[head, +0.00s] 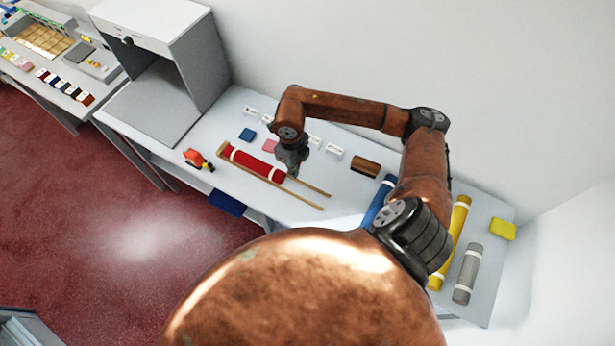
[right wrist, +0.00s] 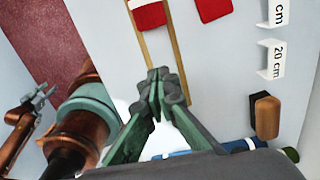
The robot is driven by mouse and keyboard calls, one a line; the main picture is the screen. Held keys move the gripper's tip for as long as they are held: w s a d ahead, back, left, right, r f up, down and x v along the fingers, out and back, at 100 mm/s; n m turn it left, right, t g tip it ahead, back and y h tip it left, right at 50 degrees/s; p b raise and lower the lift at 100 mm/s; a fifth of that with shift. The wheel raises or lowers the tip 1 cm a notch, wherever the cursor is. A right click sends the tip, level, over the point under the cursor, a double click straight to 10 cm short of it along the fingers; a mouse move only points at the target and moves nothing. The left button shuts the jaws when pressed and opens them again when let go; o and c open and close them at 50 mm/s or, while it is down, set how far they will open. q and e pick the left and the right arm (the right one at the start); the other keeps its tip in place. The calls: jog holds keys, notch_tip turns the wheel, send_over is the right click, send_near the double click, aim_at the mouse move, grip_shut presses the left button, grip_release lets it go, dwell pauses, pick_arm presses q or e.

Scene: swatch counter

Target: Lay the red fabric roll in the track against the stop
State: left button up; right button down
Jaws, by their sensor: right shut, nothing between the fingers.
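The red fabric roll (head: 256,163), with white bands, lies lengthwise between the two wooden rails of the track (head: 307,202). Its left end is at the track's left end, by the wooden stop (head: 222,149); I cannot tell whether they touch. In the right wrist view, part of the roll (right wrist: 151,17) shows at the top between the rails. My right gripper (head: 291,170) is shut and empty, near the roll's right end and apart from it; its fingers (right wrist: 157,85) meet in the wrist view. My left gripper (right wrist: 49,91) shows small at the left there, its jaws unclear.
An orange and black tool (head: 197,159) lies left of the track. A brown block (head: 365,166), blue roll (head: 378,200), yellow roll (head: 460,217) and grey roll (head: 467,274) are right.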

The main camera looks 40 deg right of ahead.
aim_at(287, 183)
jog(key=f, duration=0.6)
jog(key=f+p, duration=0.1)
jog(key=f, duration=0.2)
jog(key=shift+s+d+f, duration=0.2)
jog(key=shift+d+f, duration=0.05)
jog(key=shift+f, duration=0.1)
jog(key=w, duration=0.1)
jog(key=w+a+p, duration=0.1)
jog(key=w, duration=0.1)
jog(key=shift+w+f, duration=0.1)
jog(key=shift+w+a, duration=0.2)
jog(key=shift+w, duration=0.15)
pick_arm(q)
jog(key=shift+w+a+r, duration=0.1)
jog(key=shift+a+r, duration=0.15)
jog(key=shift+r, duration=0.3)
jog(key=shift+a+r, duration=0.25)
jog(key=shift+r, duration=0.25)
jog(key=shift+f, duration=0.1)
